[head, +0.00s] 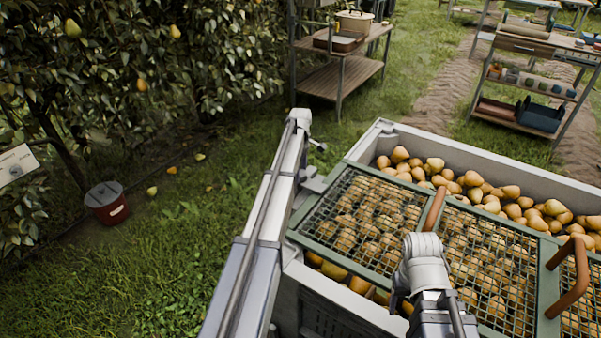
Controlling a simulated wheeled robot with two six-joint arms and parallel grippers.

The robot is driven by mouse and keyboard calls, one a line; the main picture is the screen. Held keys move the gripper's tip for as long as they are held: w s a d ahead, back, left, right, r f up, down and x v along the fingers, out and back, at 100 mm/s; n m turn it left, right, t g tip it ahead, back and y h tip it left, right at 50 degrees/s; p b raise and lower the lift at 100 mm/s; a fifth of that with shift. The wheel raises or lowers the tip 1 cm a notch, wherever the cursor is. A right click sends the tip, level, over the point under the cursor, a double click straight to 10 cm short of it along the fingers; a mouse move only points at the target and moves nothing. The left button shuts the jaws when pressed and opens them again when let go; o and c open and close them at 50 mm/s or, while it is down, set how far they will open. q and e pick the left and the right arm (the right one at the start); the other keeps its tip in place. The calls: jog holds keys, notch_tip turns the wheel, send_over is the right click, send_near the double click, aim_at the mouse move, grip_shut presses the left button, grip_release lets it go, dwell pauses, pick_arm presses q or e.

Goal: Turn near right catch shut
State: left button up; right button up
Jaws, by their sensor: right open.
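A large pale grey bin (465,148) full of pears stands at the right. A green-framed mesh lid (298,238) with brown handles (434,209) lies over part of it. I cannot make out the near right catch; the near edge is partly hidden by my right arm or runs out of the picture. My right gripper (402,298) is over the bin's near side, pointing down, open, with its fingers small and partly hidden by its wrist. My left arm rises along the bin's left side; its gripper (314,182) is by the lid's far left corner, its jaws unclear.
A wooden shelf table (338,78) with a pot stands behind the bin. Another shelf rack (525,88) is at the back right. A red bucket (106,203) stands on the grass at left, near fallen pears. Open grass lies left of my left arm.

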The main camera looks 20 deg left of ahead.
aim_at(301, 172)
pick_arm(q)
jog(key=o, duration=0.3)
jog(key=shift+r, duration=0.1)
pick_arm(e)
jog(key=shift+r, duration=0.1)
pick_arm(q)
notch_tip(301, 172, up, 8)
jog(key=p, duration=0.8)
pick_arm(e)
notch_tip(301, 172, up, 8)
jog(key=shift+f, duration=0.2)
pick_arm(q)
jog(key=shift+f, duration=0.2)
